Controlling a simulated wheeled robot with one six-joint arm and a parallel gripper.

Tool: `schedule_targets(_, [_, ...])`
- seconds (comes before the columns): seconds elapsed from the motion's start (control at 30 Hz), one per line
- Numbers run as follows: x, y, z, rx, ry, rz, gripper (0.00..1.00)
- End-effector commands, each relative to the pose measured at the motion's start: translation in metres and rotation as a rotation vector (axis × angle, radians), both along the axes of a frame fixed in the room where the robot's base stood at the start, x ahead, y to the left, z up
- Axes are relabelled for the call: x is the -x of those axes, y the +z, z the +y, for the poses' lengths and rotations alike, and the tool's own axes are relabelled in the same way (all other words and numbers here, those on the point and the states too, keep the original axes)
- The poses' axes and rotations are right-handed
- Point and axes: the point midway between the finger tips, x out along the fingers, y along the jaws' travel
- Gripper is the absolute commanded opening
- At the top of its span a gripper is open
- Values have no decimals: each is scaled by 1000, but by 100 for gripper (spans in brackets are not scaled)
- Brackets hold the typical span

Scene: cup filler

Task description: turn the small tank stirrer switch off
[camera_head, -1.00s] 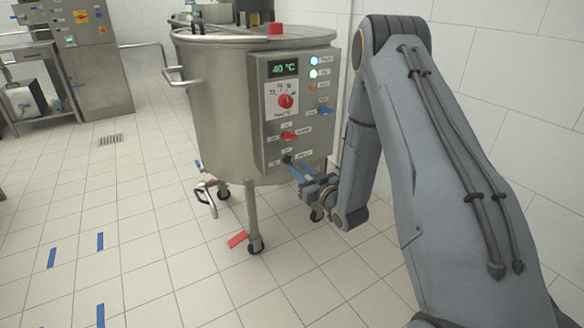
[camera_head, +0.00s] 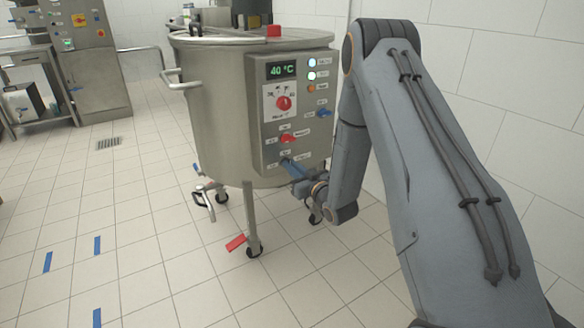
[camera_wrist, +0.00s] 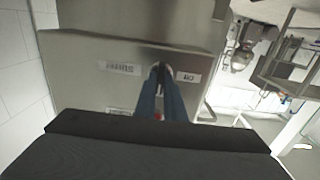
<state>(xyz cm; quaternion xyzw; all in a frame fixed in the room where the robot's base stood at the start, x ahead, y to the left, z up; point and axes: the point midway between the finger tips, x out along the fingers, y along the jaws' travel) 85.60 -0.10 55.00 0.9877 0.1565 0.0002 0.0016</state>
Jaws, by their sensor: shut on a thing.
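The small tank (camera_head: 218,110) is a steel vessel on wheeled legs with a grey control panel (camera_head: 270,130) on its front. The stirrer switch is the small dark knob low on this panel. My gripper (camera_head: 290,166) is at the panel's lower edge, its blue fingers closed around the knob and mostly hiding it in the head view. In the wrist view the blue fingertips (camera_wrist: 161,82) are together on the dark switch (camera_wrist: 161,76), between two white labels that appear upside down. I cannot tell clearly which way the switch points.
Just above are a red switch (camera_head: 287,138), a blue switch (camera_head: 323,113) and a red dial (camera_head: 284,103). The display (camera_head: 282,70) reads 40 °C. A white tiled wall stands close on the right. The floor at left is open, with blue tape marks (camera_head: 97,246).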

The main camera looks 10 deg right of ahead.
Motion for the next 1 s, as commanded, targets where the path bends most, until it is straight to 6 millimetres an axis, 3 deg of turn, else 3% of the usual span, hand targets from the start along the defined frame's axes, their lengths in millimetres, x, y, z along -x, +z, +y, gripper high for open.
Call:
schedule_targets(0.37, [1,0,1,135,0,-43,0])
schedule_targets(1.0, [2,-1,3,696,1,-225,0])
